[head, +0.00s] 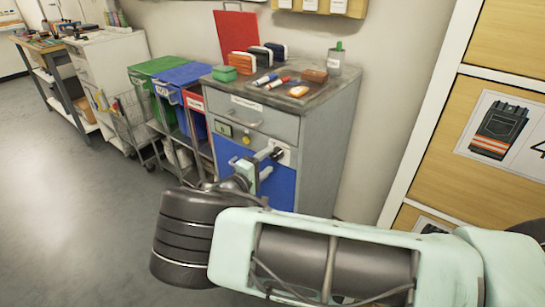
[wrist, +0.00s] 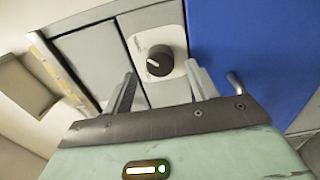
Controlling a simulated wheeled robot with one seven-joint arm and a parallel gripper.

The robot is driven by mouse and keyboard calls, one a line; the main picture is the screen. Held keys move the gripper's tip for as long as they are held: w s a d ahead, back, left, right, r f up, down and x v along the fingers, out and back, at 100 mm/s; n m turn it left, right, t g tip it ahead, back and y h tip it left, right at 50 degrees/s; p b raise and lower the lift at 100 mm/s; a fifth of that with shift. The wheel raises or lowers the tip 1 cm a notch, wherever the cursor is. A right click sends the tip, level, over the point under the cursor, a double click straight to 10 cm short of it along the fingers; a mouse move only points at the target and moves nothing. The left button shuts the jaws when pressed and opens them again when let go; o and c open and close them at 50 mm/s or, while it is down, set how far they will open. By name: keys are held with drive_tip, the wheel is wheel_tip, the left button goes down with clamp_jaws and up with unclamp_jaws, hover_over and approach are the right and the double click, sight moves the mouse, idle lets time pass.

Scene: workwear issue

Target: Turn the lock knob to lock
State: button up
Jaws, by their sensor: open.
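The lock knob (wrist: 160,60) is a round dark knob with a pale pointer line, on a white plate (wrist: 160,50) on the cabinet front. In the wrist view the pointer slants, running toward the left of the knob. My gripper (wrist: 161,72) is open, with one finger on each side of the knob in the picture. I cannot tell whether either finger touches it. In the head view my gripper (head: 270,163) is at the front of the grey cabinet (head: 330,140), by the white plate's edge. The knob is hard to make out there.
The cabinet has a grey drawer (head: 265,118), a yellow round knob (head: 246,140) and a blue lower panel (head: 280,188). Its top holds markers, brushes and a cup (head: 335,62). Green and blue bins (head: 185,75) stand left; wooden lockers (head: 500,150) stand right. The left floor is clear.

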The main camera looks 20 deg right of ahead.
sight(274, 157)
drive_tip(key=shift+x, duration=1.85)
drive_tip(key=c, duration=1)
